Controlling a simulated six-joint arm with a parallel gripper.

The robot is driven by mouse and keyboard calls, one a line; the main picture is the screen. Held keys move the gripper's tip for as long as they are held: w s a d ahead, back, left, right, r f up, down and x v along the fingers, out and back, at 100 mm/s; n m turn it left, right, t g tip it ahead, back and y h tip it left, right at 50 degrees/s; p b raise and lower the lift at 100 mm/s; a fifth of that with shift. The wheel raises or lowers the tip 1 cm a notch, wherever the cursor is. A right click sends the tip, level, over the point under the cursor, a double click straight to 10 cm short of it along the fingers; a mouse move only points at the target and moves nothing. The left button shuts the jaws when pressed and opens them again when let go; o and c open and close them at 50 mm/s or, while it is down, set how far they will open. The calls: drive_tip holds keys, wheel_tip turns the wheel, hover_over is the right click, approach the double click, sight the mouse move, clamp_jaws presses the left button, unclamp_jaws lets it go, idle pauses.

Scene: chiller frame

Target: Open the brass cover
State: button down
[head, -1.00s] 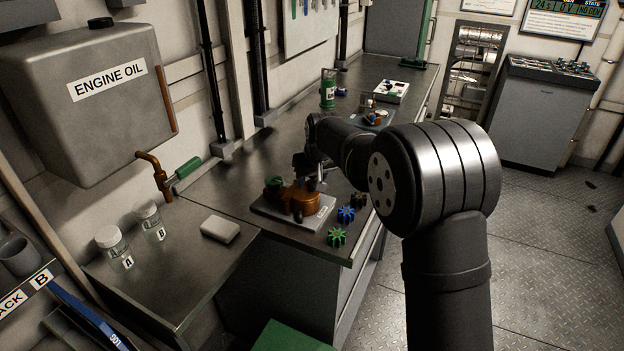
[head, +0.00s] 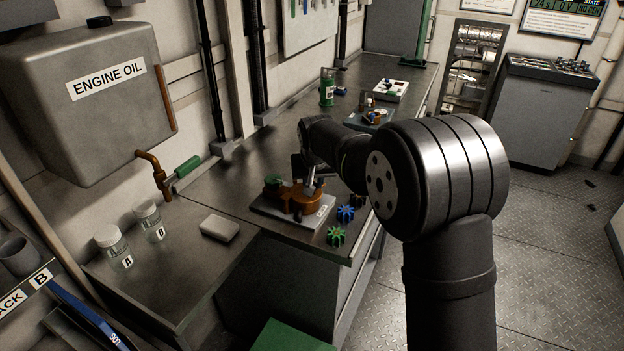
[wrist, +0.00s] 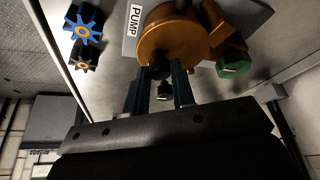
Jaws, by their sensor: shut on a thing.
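The brass cover (head: 299,200) is a round, copper-coloured piece on the pump's grey plate (head: 272,213), on the bench. In the wrist view the cover (wrist: 172,38) fills the top middle, beside the "PUMP" label. My gripper (head: 311,187) is at the cover's right side. In the wrist view the gripper (wrist: 165,78) has its two fingers close around a small dark knob (wrist: 160,68) at the cover's edge and is shut on it. The cover looks seated on the pump. A green knob (wrist: 233,64) is on the pump beside the cover.
Blue (head: 345,214) and green (head: 336,236) gears lie right of the plate near the bench's front edge. A pale block (head: 220,229) and two jars (head: 149,221) stand to the left. Another small tray (head: 368,118) lies farther back.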

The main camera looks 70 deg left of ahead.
sight(314, 199)
drive_tip(key=d+m, duration=0.1)
drive_tip(key=d+m+t, duration=0.1)
drive_tip(key=shift+s+m+h, duration=0.3)
drive_tip(key=shift+s+m, duration=0.05)
drive_tip(key=shift+m, duration=0.05)
drive_tip(key=m, duration=0.1)
drive_tip(key=s+d+m+t, duration=0.1)
drive_tip(key=shift+d+m, duration=0.15)
drive_tip(key=shift+m, duration=0.25)
drive_tip(key=s+d+m+t+h, duration=0.1)
drive_tip(key=s+d+m+h, duration=0.1)
drive_tip(key=s+m+h, duration=0.2)
drive_tip(key=shift+s+d+m+t+h, duration=0.25)
drive_tip(key=shift+s+m, duration=1.25)
drive_tip(key=shift+m, duration=2.5)
drive_tip(key=c, duration=1.2)
unclamp_jaws()
drive_tip(key=shift+c, duration=0.2)
